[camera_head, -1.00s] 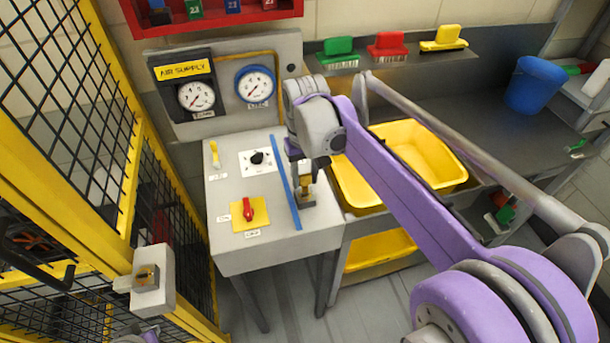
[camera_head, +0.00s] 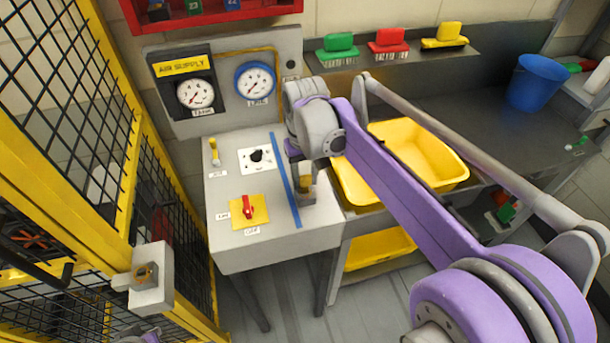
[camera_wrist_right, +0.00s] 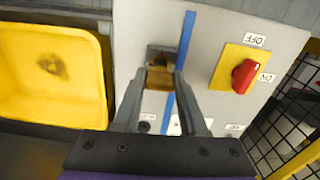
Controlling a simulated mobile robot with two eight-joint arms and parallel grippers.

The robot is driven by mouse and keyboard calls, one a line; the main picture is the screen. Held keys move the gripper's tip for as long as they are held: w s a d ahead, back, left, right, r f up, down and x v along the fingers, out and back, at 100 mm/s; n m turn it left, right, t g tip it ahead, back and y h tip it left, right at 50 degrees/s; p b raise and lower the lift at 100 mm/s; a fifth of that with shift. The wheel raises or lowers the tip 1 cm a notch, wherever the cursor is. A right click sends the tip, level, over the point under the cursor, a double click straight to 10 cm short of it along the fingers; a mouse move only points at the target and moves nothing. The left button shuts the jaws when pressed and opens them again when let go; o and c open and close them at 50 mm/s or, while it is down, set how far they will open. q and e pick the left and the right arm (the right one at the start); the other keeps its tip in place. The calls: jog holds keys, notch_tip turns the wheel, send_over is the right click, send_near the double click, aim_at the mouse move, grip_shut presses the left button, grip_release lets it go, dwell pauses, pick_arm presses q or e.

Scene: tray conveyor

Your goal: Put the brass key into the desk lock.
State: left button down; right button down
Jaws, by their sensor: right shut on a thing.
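My right gripper (camera_head: 304,180) is over the grey desk top, just right of the blue strip. In the right wrist view its two fingers (camera_wrist_right: 163,78) are shut on the brass key (camera_wrist_right: 159,80), seen as a small brass-coloured piece between them. Directly beyond the fingertips is a small grey block on the desk, the desk lock (camera_wrist_right: 156,50), with a brownish face. The key is lined up closely with this block. The fingers hide the contact, so I cannot tell whether the key is inside.
A red switch on a yellow plate (camera_head: 240,213) and a blue strip (camera_head: 284,180) are on the desk. Yellow bins (camera_head: 455,165) stand to the right. A fence with a grey box (camera_head: 152,290) is at left. Gauges stand behind.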

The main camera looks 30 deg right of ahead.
aim_at(305, 176)
jog(key=shift+f+b, duration=0.55)
jog(key=shift+f, duration=0.55)
jog(key=shift+c, duration=1.8)
grip_release()
notch_tip(305, 176, up, 11)
jog(key=shift+f+p, duration=0.1)
jog(key=shift+p, duration=0.25)
jog(key=s+a+f+n+t, duration=0.1)
jog(key=s+a+f+t, duration=0.1)
jog(key=s+f, duration=0.5)
jog(key=s+a+f+n+t, duration=0.1)
jog(key=s+a+f+t, duration=0.2)
jog(key=s+f, duration=0.4)
notch_tip(305, 176, down, 4)
jog(key=shift+s+a+r+t, duration=0.15)
jog(key=shift+s+a+t, duration=0.15)
jog(key=shift+a, duration=0.6)
